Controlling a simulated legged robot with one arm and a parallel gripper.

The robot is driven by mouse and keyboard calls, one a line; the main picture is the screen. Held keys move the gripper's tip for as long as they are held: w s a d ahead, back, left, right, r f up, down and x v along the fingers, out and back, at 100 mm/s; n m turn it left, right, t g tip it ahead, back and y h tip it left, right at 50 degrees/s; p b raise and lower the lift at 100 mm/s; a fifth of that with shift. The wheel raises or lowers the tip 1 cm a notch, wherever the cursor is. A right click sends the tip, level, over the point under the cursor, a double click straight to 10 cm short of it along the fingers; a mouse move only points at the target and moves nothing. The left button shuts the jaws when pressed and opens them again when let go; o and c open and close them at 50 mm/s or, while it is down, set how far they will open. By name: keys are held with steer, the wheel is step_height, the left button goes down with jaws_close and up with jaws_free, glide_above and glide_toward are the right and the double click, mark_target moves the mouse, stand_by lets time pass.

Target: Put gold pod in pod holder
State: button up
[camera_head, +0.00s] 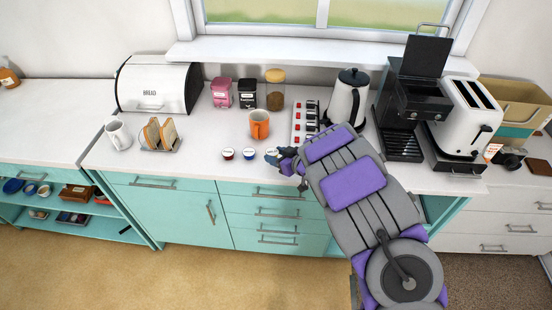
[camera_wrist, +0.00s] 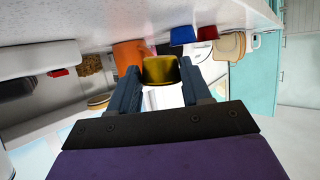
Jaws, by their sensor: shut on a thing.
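My gripper (camera_wrist: 158,92) is shut on the gold pod (camera_wrist: 160,70), which sits between the two fingertips in the wrist view. In the head view my gripper (camera_head: 280,156) is low at the counter's front, and the pod's pale top (camera_head: 271,151) shows at the fingertips. I cannot tell whether the pod touches the counter.
A red pod (camera_head: 228,154) and a blue pod (camera_head: 249,154) stand left of my gripper. An orange mug (camera_head: 259,125) is behind them. A kettle (camera_head: 347,98), coffee machine (camera_head: 403,125) and toaster (camera_head: 466,118) stand to the right. Bare counter lies in front of the pods.

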steer(key=shift+w+a, duration=0.15)
steer(key=shift+w, duration=0.45)
steer(key=f+b, duration=0.2)
steer(key=shift+w+f+b, duration=0.3)
steer(key=shift+b, duration=0.1)
steer(key=shift+f, duration=0.35)
steer(key=shift+f, duration=0.15)
steer(key=o, duration=1)
steer(key=shift+f+b, duration=0.2)
steer(key=shift+b, duration=0.6)
steer(key=p+v, duration=0.2)
steer(key=v, duration=0.6)
steer(key=p+v, duration=0.3)
steer(key=v, duration=0.6)
steer(key=shift+d+r, duration=0.35)
